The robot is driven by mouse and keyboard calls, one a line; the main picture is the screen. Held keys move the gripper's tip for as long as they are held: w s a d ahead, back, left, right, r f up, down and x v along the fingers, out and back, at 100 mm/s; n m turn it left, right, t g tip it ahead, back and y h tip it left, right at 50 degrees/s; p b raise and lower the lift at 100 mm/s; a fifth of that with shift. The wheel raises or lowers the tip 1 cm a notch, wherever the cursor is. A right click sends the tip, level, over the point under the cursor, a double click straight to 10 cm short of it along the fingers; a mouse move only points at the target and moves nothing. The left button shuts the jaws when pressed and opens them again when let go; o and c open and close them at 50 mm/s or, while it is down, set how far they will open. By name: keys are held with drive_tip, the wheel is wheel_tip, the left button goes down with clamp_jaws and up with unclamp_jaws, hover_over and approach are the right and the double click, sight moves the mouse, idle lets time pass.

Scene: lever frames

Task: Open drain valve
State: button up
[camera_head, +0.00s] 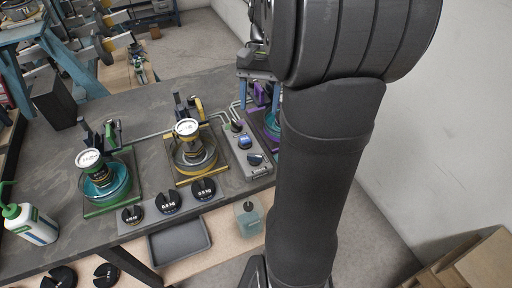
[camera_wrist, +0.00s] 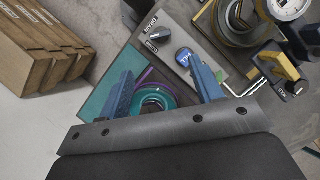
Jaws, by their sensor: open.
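In the head view, my gripper (camera_head: 258,92) is above the purple station, which my arm largely hides.
Green (camera_head: 105,180) and yellow (camera_head: 195,155) stations with dial gauges stand on the dark table. Several black weights (camera_head: 168,202) line its front edge. A white-green bottle (camera_head: 33,224) stands at left. Thin pipes run behind the stations. Wooden boards (camera_wrist: 40,50) lie beyond the table.

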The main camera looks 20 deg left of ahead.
sight(255, 155)
drive_tip(key=x, duration=1.4)
drive_tip(key=shift+w, duration=0.1)
drive_tip(key=shift+r, duration=0.1)
drive_tip(key=c, duration=1)
